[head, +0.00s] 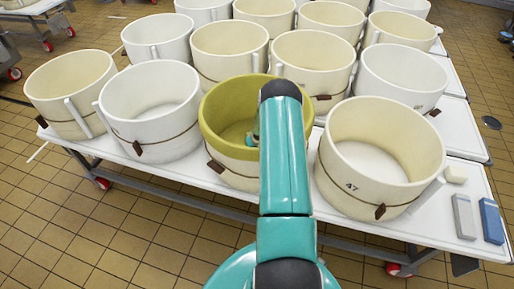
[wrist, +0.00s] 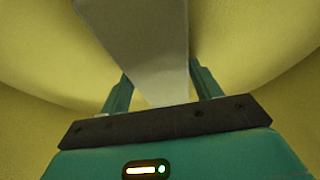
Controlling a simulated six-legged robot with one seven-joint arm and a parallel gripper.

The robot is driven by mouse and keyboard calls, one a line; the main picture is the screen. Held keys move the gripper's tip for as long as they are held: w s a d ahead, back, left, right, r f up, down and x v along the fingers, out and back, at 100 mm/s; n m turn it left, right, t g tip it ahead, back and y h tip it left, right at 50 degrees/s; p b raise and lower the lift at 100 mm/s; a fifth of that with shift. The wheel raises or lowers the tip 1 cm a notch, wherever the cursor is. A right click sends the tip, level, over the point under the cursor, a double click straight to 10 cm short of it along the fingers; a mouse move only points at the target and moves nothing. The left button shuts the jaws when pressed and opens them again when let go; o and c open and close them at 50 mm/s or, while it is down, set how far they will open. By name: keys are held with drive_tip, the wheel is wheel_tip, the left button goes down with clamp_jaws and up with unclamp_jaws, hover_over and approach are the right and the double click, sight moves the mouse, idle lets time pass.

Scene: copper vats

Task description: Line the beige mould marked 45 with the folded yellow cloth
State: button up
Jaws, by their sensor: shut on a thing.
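The beige mould (head: 232,174) in the middle of the front row has the yellow cloth (head: 213,118) spread inside it and over its rim. Its marking is hidden, so I cannot read 45. My gripper (head: 253,136) reaches down inside this mould, largely hidden behind my teal arm. In the wrist view my gripper (wrist: 160,72) is shut on a flat, pale grey piece (wrist: 146,32) that stands up between the fingers. I cannot tell what this piece is. Yellow cloth surfaces (wrist: 45,60) surround the gripper on both sides.
A mould marked 47 (head: 381,186) stands close on the right, and a white mould (head: 150,125) on the left. Several more moulds fill the white table (head: 462,181) behind. A grey block (head: 464,217) and a blue block (head: 491,221) lie at the right end.

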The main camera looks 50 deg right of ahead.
drive_tip(key=shift+f, duration=0.15)
drive_tip(key=o, duration=1.2)
drive_tip(key=v, duration=1.4)
